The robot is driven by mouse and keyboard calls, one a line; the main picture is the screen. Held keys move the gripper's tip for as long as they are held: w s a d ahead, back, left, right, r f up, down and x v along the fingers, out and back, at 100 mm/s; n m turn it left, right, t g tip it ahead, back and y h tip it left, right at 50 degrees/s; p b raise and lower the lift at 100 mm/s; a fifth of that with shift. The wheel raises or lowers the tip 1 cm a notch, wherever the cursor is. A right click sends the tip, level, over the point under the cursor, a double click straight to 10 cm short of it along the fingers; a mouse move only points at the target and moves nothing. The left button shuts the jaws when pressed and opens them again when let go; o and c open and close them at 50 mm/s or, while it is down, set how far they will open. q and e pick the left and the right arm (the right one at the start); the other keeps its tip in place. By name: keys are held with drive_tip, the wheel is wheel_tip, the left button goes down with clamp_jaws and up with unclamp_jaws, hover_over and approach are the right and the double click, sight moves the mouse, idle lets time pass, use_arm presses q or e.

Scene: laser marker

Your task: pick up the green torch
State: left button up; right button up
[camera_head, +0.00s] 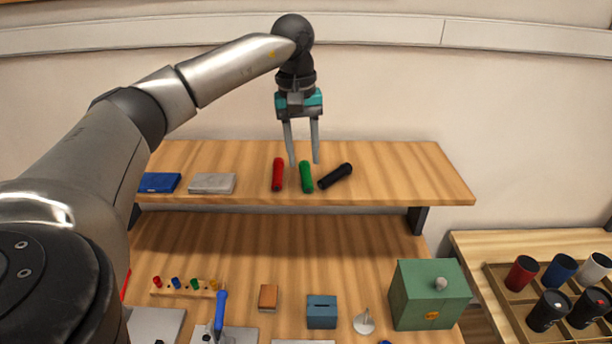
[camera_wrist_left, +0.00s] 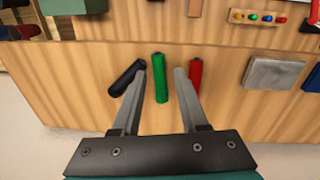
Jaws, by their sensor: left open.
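The green torch (camera_head: 306,177) lies on the raised wooden shelf (camera_head: 410,175), between the red torch (camera_head: 278,174) and the black torch (camera_head: 335,176). My left gripper (camera_head: 304,163) is open and empty, pointing down above the shelf at the torches. In the left wrist view the green torch (camera_wrist_left: 159,73) shows between the two fingertips of the left gripper (camera_wrist_left: 160,72), apart from both. The black torch (camera_wrist_left: 126,78) is partly behind one finger and the red torch (camera_wrist_left: 195,76) is just beyond the other. My right gripper is not in view.
A blue case (camera_head: 159,182) and a grey case (camera_head: 212,183) lie on the shelf's left part. The shelf's right end is bare. Below stand a green box (camera_head: 430,294), a small blue box (camera_head: 321,311) and a tray of cups (camera_head: 505,300). A wall rises behind.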

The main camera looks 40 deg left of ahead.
sight(307, 185)
use_arm(q)
drive_tip(key=f, duration=0.4)
drive_tip(key=f+p, duration=0.1)
drive_tip(key=f, duration=0.1)
drive_tip(key=shift+w+d+f, duration=0.1)
drive_tip(key=shift+d+f, duration=0.1)
drive_tip(key=shift+d, duration=0.15)
drive_tip(key=shift+s+d+f, duration=0.15)
drive_tip(key=shift+s+f, duration=0.05)
drive_tip(key=shift+f, duration=0.1)
clamp_jaws()
drive_tip(key=shift+w+f, duration=0.15)
drive_tip(key=shift+w, duration=0.1)
